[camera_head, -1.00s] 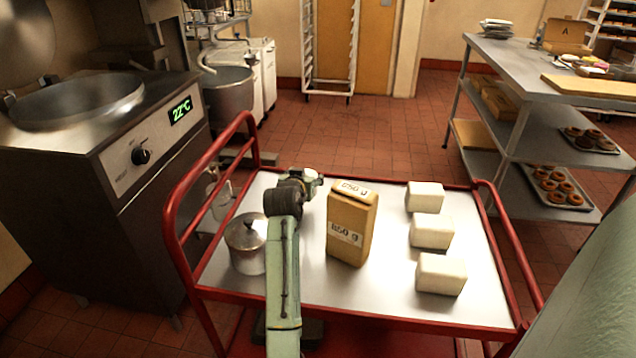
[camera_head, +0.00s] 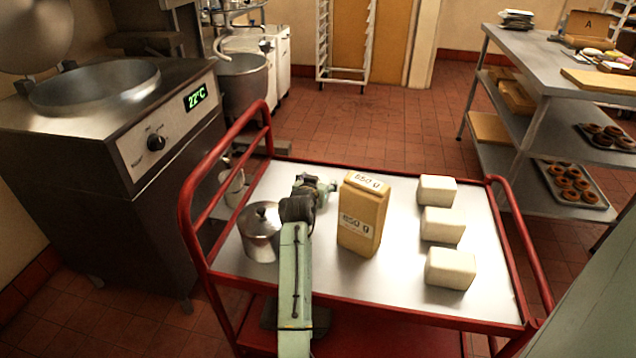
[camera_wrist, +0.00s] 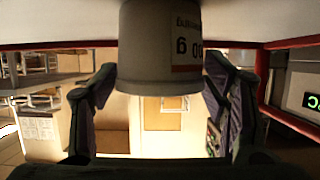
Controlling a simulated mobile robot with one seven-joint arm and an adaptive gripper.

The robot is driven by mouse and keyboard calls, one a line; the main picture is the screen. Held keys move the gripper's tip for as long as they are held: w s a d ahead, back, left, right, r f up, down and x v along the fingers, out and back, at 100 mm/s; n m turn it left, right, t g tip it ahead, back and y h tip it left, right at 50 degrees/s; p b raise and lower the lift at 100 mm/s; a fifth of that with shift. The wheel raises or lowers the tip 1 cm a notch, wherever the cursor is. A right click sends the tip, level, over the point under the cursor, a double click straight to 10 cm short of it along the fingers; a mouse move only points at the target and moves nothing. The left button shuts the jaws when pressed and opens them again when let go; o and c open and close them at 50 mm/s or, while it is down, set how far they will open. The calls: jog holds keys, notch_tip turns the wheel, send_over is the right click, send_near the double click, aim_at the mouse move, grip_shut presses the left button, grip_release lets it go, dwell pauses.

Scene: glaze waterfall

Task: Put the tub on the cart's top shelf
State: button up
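The tub (camera_wrist: 155,45) is a pale grey cylinder with a printed label in the wrist view, which shows the place upside down. My gripper (camera_head: 318,185) is over the cart's top shelf (camera_head: 400,285), behind the lidded pot and left of the paper bag. In the wrist view its fingers (camera_wrist: 160,72) sit close on both sides of the tub and look shut on it. The tub's base is out of that view, so I cannot tell whether it touches the shelf. In the head view my gripper and arm mostly hide the tub.
A metal pot with a lid (camera_head: 262,235), a brown 850 g bag (camera_head: 362,215) and three white blocks (camera_head: 442,226) stand on the shelf. Red rails (camera_head: 190,220) rise at the cart's ends. A kettle unit (camera_head: 150,130) is left; a steel bench (camera_head: 530,65) is right.

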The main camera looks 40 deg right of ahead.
jog(key=shift+o, duration=1)
jog(key=shift+r, duration=0.3)
jog(key=shift+s+a, duration=0.25)
jog(key=shift+a, duration=0.05)
jog(key=b+v, duration=0.2)
jog(key=v, duration=0.9)
jog(key=shift+s, duration=0.1)
